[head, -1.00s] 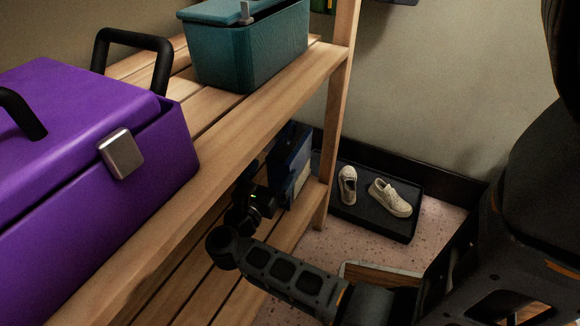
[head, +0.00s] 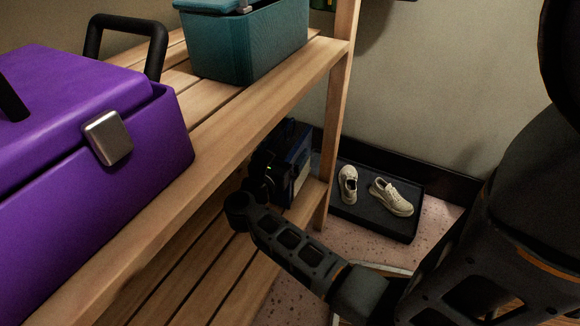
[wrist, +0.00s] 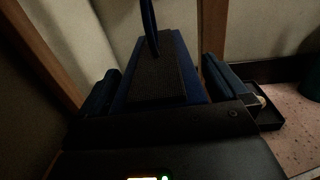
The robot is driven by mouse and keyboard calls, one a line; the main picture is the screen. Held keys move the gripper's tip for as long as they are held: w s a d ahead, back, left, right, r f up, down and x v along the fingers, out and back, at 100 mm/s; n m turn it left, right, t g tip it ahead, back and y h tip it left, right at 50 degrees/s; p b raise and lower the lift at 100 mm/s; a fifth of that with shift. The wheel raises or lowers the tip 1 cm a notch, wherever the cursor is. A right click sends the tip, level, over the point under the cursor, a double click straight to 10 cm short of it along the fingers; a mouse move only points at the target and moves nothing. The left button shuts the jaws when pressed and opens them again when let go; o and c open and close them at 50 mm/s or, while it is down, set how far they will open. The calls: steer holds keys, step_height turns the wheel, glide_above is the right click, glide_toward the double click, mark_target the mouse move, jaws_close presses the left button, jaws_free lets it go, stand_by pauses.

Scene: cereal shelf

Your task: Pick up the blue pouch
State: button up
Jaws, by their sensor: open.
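The blue pouch (head: 298,160) stands on the lower wooden shelf, partly hidden by my arm and the upper shelf in the head view. In the wrist view the pouch (wrist: 158,78) is straight ahead, with a dark textured face and a blue strap or handle rising from it. My gripper (wrist: 163,88) is open, with one finger left and one right of the pouch. I cannot tell whether either finger touches it. In the head view my gripper (head: 270,165) is mostly dark and hard to make out beside the pouch.
A purple case (head: 70,190) and a teal box (head: 250,50) stand on the upper shelf (head: 235,120), above my arm. A shelf post (head: 338,130) rises just right of the pouch. White shoes (head: 391,196) lie on a black tray (head: 375,220) on the floor.

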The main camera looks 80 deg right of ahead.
steer(key=shift+c, duration=0.2)
steer(key=c, duration=1.7)
steer(key=shift+r, duration=0.15)
